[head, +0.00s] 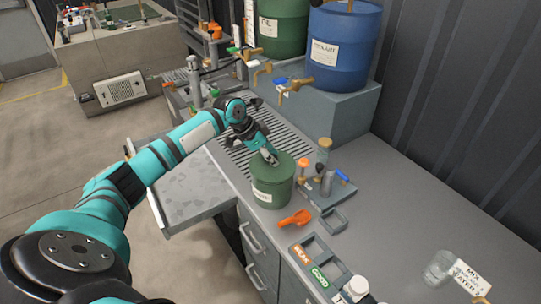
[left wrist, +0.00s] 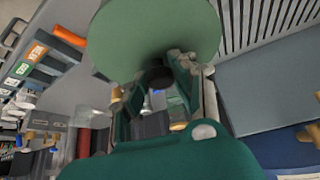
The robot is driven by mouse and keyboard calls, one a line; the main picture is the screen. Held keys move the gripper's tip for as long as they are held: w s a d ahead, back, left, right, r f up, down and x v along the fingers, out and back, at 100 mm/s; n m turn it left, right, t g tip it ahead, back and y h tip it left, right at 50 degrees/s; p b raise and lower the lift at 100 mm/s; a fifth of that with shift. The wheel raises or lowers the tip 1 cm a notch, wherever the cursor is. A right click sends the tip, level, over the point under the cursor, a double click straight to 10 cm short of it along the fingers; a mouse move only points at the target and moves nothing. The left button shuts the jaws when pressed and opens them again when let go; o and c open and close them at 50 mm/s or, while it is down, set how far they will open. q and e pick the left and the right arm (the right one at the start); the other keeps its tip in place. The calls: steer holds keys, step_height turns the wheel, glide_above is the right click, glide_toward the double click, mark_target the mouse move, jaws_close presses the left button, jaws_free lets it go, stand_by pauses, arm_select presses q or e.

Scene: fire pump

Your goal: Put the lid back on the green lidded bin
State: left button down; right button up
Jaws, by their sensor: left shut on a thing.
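The green lidded bin (head: 272,192) stands upright on the grey bench, with a pale label on its front. Its green round lid (head: 287,166) covers the bin's top; I cannot tell whether it is fully seated or slightly above the rim. My left gripper (head: 269,157) reaches down over the lid. In the left wrist view, the fingers of the left gripper (left wrist: 162,72) are shut on the dark knob of the lid (left wrist: 150,30). The lid hides the bin in that view. My right gripper is not in view.
An orange scoop (head: 296,218) lies beside the bin. A small tray (head: 341,193) with bottles stands right of it. Blue (head: 343,48) and green (head: 283,25) drums with taps stand behind. A clear jar (head: 438,267) is at the front right. The right bench is mostly free.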

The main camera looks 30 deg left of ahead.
arm_select(q)
steer(key=c, duration=0.5)
jaws_free()
steer(key=shift+r, duration=0.1)
steer(key=shift+r+p, duration=3.4)
steer(key=shift+r, duration=0.05)
jaws_close()
